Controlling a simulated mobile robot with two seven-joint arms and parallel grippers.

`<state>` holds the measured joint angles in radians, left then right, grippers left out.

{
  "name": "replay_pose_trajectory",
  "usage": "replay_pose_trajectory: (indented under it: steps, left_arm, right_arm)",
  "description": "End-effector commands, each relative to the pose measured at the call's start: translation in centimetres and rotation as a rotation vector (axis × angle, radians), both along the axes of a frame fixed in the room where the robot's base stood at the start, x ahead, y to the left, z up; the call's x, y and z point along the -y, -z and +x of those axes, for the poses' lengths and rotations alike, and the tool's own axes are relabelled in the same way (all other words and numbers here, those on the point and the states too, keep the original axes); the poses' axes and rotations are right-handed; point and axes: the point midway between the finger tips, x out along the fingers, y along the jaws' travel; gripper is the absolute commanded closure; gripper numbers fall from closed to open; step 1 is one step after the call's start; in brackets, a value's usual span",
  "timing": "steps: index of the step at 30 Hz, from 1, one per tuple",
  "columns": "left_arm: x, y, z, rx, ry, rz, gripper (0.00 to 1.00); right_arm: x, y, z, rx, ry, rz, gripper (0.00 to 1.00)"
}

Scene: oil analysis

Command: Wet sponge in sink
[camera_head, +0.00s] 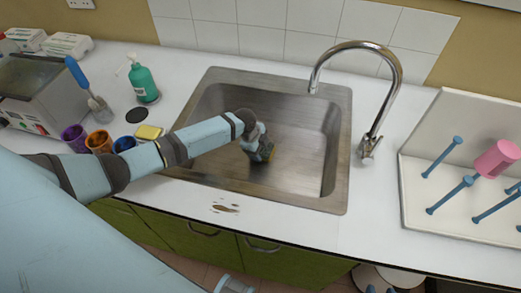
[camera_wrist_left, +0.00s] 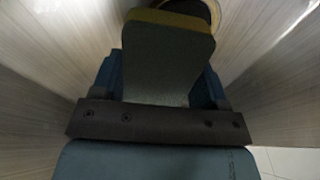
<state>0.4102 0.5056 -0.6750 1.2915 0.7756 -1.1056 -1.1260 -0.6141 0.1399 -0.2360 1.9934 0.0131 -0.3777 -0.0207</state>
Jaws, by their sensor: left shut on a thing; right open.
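The metal sink (camera_head: 215,88) is set in the white counter. My left gripper (camera_head: 264,152) is down inside the basin, shut on a sponge. In the left wrist view the sponge (camera_wrist_left: 170,60) is a grey-green slab with a yellow layer at its far edge, between the blue fingers. I see no water stream.
A rack with blue pegs (camera_head: 440,158) and a pink cup (camera_head: 496,159) stands right.

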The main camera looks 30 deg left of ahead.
Motion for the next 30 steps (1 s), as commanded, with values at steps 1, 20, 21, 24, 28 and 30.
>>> replay_pose_trajectory:
  steps: [1,20,21,24,28,30]
  left_arm:
    - [0.0,-0.9,0.0,0.001,0.0,0.0,0.51]
    - [0.0,-6.0,0.0,0.001,0.001,0.0,0.51]
    - [0.0,-6.3,0.0,0.001,0.001,0.0,0.51]
    - [0.0,-7.1,0.0,0.001,0.001,0.0,0.51]
    - [0.0,-8.1,0.0,0.001,0.001,0.0,0.51]
    - [0.0,-8.7,0.0,0.001,0.001,0.0,0.51]
  right_arm:
    - [0.0,-0.8,0.0,-0.001,0.0,0.0,0.57]
    - [0.1,-5.3,0.0,0.001,0.002,-0.001,0.57]
    - [0.1,-5.6,0.1,0.003,0.002,-0.002,0.57]
    - [0.3,-6.3,0.1,0.006,0.005,-0.003,0.57]
    - [0.5,-7.2,0.2,0.01,0.01,-0.005,0.57]
    - [0.6,-7.7,0.2,0.009,0.011,-0.007,0.57]
